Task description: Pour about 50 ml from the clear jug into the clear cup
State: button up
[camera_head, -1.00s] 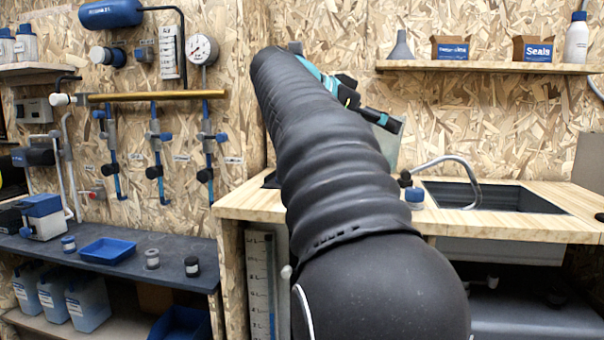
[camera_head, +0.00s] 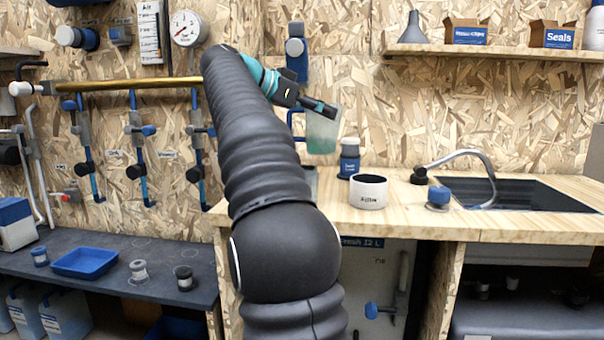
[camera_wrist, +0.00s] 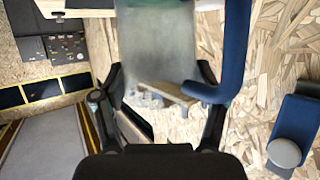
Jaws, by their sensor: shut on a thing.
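The clear jug (camera_head: 324,132) hangs in the air above the wooden counter, near upright, with a greenish tint in its lower part. Its blue handle shows at its left. My gripper (camera_head: 319,107) is shut on the jug. In the wrist view the jug (camera_wrist: 155,45) fills the upper middle between the fingers of my gripper (camera_wrist: 158,98), with a blue handle on the right. A clear vessel (camera_head: 309,180), likely the clear cup, stands on the counter below the jug. My arm hides much of it, so I cannot see its contents.
A white-and-black cup (camera_head: 369,192) and a blue jar (camera_head: 349,160) stand on the counter (camera_head: 400,220) right of the jug. A blue-topped container (camera_head: 438,199), a tap (camera_head: 480,160) and a sink (camera_head: 520,193) lie farther right. A shelf (camera_head: 500,58) is above.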

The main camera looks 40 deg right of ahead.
jog(key=w+a+f, duration=0.2)
jog(key=w+f, duration=0.2)
jog(key=w, duration=0.7)
jog(key=shift+w+f, duration=0.2)
jog(key=shift+f, duration=0.1)
